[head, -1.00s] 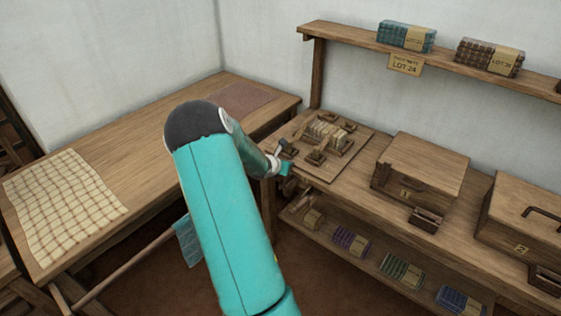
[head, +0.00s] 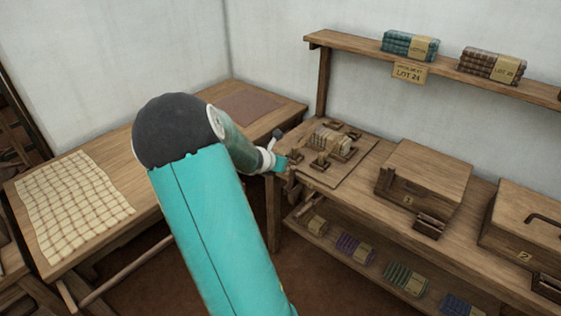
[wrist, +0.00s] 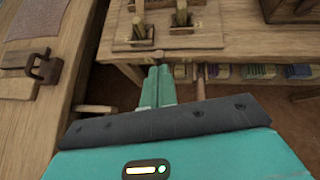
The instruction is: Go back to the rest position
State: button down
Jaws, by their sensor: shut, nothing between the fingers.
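My gripper (head: 281,163) is at the end of my teal arm, near the front left corner of the right-hand bench. In the wrist view its two teal fingers (wrist: 158,88) are together with nothing between them. They are in front of the bench's front edge, apart from the wooden board (wrist: 195,38) on it. In the head view that board (head: 358,170) carries a small rack of pale pieces (head: 333,145) and several small wooden blocks. My arm hides part of the left table.
The left table (head: 130,165) bears a checked cloth (head: 70,203) and a reddish mat (head: 248,105). On the right bench stand wooden box 1 (head: 425,175) and box 2 (head: 525,225). Folded cloth bundles lie on the upper shelf (head: 440,65) and below the bench. Floor shows between the tables.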

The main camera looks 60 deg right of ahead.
jog(key=shift+r, duration=0.1)
dwell(0.6)
jog(key=w+a+r+m+t+y, duration=0.15)
jog(key=a+r+m, duration=0.45)
jog(key=a, duration=0.6)
jog(key=w+a+r+m+t+y, duration=0.1)
jog(key=w+a+r+m+y, duration=0.15)
jog(key=a+r+m, duration=0.6)
jog(key=s+a+r+m+t+y, duration=0.1)
jog(key=s+a+y, duration=0.1)
jog(key=a, duration=0.8)
jog(key=s+a+r+m+t+y, duration=0.1)
jog(key=s+a, duration=0.3)
jog(key=a, duration=0.7)
jog(key=s+a+r+m+t+y, duration=0.1)
jog(key=s+a+m+y, duration=0.1)
jog(key=a, duration=0.8)
jog(key=shift+s+a+y, duration=0.4)
jog(key=shift+s+y, duration=0.2)
jog(key=shift+y, duration=0.3)
jog(key=shift+d, duration=0.2)
